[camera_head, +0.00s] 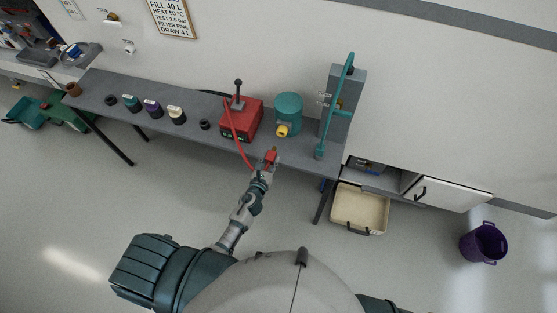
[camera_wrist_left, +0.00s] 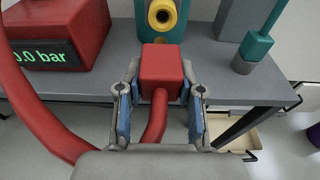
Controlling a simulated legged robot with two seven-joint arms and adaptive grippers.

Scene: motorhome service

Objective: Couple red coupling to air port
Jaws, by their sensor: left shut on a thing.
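My left gripper (camera_head: 267,164) is shut on the red coupling (camera_head: 271,154), just in front of the bench's front edge. In the left wrist view the coupling (camera_wrist_left: 161,66) is a red block between the two blue-padded fingers, with a red hose (camera_wrist_left: 157,118) hanging from its near end. The air port (camera_head: 282,131) is a yellow ring on a teal tank (camera_head: 289,107). In the left wrist view the port (camera_wrist_left: 163,13) shows just beyond and above the coupling, with a dark opening; the two look apart. My right gripper is not in view.
A red box (camera_head: 241,120) with a lever and a green "0.0 bar" display stands left of the tank. A grey block with a teal post (camera_head: 337,115) stands to the right. Several small containers line the bench (camera_head: 222,137). A beige bin (camera_head: 359,209) sits below.

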